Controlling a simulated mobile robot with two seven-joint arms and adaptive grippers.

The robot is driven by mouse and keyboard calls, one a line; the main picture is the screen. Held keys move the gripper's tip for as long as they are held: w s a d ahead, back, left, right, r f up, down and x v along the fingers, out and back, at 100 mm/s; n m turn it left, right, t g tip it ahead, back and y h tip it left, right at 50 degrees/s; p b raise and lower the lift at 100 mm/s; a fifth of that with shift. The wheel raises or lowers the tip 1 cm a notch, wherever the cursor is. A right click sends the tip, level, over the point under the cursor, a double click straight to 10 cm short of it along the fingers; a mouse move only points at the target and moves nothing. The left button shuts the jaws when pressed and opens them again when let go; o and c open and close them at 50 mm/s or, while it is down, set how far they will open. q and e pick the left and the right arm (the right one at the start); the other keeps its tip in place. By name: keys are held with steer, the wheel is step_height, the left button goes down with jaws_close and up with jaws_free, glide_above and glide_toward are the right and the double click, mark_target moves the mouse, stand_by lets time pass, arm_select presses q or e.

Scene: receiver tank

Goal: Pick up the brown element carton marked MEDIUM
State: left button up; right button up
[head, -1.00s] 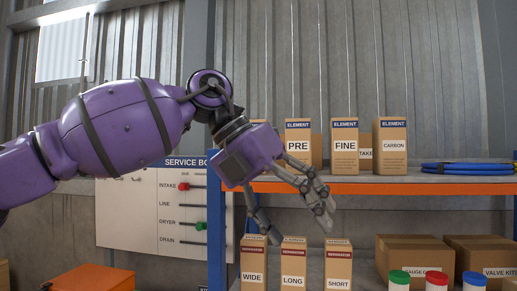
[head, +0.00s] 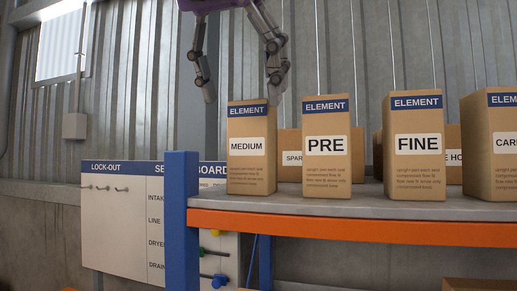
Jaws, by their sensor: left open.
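The brown element carton marked MEDIUM (head: 251,170) stands upright at the left end of the top shelf, with a blue ELEMENT band at its top. My left gripper (head: 243,98) comes down from the top edge of the head view. Whether a finger touches the carton cannot be told. My right gripper is not in view.
Cartons marked PRE (head: 326,172), FINE (head: 416,170) and a partly cut-off one (head: 495,165) stand to the right, with more boxes behind. The shelf (head: 350,230) has an orange front beam and a blue post (head: 181,215) at its left end. A lock-out board (head: 112,230) hangs behind.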

mark_target(253, 125)
arm_select(q)
steer(key=shift+w+d+f, duration=0.1)
steer(key=shift+w+f, duration=0.05)
steer(key=shift+f, duration=0.3)
steer(key=shift+w+d+f, duration=0.1)
steer(key=shift+f, duration=0.35)
steer(key=x, duration=0.4)
steer(key=shift+w+d+f, duration=0.2)
steer(key=shift+w+d, duration=0.1)
steer(key=shift+w, duration=0.05)
steer(key=shift+s, duration=0.1)
steer(key=c, duration=1.4)
